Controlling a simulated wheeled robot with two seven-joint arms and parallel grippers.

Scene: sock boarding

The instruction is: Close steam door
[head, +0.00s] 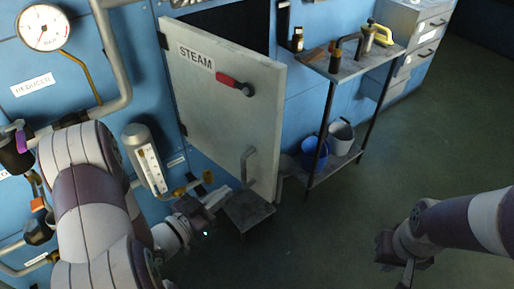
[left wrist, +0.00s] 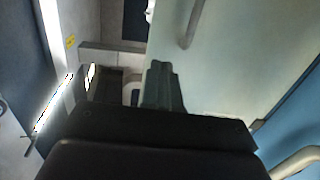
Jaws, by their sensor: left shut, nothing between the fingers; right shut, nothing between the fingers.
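The steam door (head: 222,115) is a pale grey panel labelled STEAM with a red-handled latch (head: 235,85). It stands swung open from the blue wall, with a dark opening (head: 232,24) visible behind its top. A bent grey handle (head: 247,165) is on its lower face. My left gripper (head: 222,194) is shut and empty, low in front of the door near its bottom edge. In the left wrist view the shut fingers (left wrist: 162,85) appear against the pale door panel (left wrist: 235,65); I cannot tell whether they touch it. My right gripper (head: 398,270) is shut and empty at lower right, far from the door.
A small grey step (head: 248,210) stands below the door. A shelf (head: 352,62) with bottles and tools stands to the right, with a blue bucket (head: 314,152) and a white bucket (head: 341,135) below. A gauge (head: 43,27) and pipes line the left wall. The right floor is clear.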

